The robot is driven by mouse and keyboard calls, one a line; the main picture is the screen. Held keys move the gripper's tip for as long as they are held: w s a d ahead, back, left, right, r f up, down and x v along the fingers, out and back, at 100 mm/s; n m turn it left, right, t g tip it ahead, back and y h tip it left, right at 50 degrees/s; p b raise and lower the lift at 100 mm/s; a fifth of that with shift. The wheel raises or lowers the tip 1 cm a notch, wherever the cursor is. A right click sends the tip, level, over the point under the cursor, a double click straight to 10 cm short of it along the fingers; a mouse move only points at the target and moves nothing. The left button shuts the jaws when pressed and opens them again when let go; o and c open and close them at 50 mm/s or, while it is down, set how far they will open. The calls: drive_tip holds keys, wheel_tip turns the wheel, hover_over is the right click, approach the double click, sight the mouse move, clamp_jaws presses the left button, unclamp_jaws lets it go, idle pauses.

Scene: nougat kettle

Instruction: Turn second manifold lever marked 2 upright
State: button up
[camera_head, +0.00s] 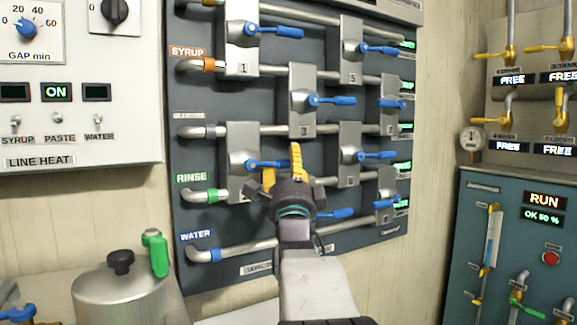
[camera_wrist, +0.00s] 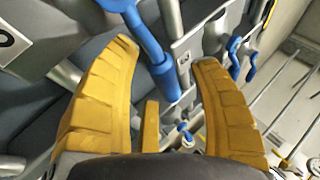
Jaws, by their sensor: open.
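A manifold panel (camera_head: 219,108) with several grey valve plates and blue levers fills the middle of the head view. The lower-left plate (camera_head: 241,142) has a blue lever (camera_head: 262,164) lying about level, its handle pointing right. I cannot read this plate's number; the plates marked 1 (camera_head: 243,55) and 3 (camera_head: 304,112) are readable nearby. My gripper (camera_head: 283,169) with yellow fingers is at this lever's handle end and hides part of it. In the wrist view my gripper (camera_wrist: 167,58) is open, with a blue lever (camera_wrist: 150,48) between its spread fingers; contact cannot be told.
Other blue levers, such as the one on plate 3 (camera_head: 330,100) and one lower right (camera_head: 335,212), stick out close around my gripper. Pipes run across the panel. A steel kettle (camera_head: 125,292) stands lower left and a teal cabinet (camera_head: 470,225) stands right.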

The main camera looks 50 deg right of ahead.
idle(0.3)
clamp_jaws()
idle(0.4)
